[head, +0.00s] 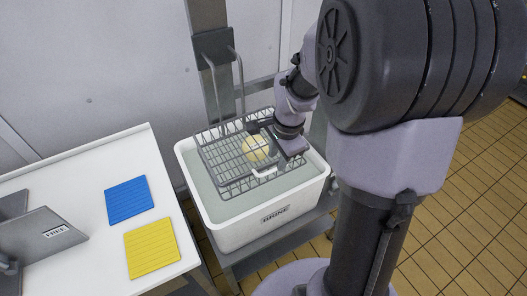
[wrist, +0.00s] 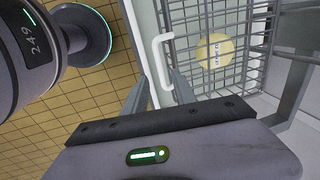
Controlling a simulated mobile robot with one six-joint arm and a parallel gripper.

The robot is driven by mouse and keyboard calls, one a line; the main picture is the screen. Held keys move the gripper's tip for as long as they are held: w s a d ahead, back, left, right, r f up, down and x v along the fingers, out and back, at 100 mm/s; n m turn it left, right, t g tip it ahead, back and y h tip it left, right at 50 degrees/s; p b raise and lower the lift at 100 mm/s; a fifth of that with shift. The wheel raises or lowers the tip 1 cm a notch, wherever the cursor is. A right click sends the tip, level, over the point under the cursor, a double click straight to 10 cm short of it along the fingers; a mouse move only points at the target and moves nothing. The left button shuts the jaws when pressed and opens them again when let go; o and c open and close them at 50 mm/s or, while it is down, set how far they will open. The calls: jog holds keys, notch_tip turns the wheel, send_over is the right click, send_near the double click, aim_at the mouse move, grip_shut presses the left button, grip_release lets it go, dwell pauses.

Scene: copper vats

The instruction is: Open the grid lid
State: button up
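The grid lid (head: 232,158) is a grey wire grid lying flat, as far as I can tell, over a wire basket (head: 262,185) in the white brine tub. A white bar handle (wrist: 157,62) sticks out from the lid's near edge; it also shows in the head view (head: 264,173). A pale round cheese with a label (wrist: 215,50) shows through the wires. My gripper (wrist: 158,82) is open at the handle. In the wrist view the handle's lower end lies between the two fingers. I cannot tell whether they touch it.
The white tub (head: 268,233) holds greyish liquid and stands on a grey stand. Upright hooks (head: 225,75) on a post rise behind the basket. At left a white table (head: 90,180) carries blue (head: 129,200) and yellow (head: 151,248) mats and a grey labelled holder (head: 45,238).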

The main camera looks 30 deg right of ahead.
aim_at(274, 169)
jog(key=f, duration=0.2)
jog(key=w+f+b, duration=0.1)
jog(key=f, duration=0.2)
grip_shut()
jog(key=shift+r, duration=0.1)
dwell(1.2)
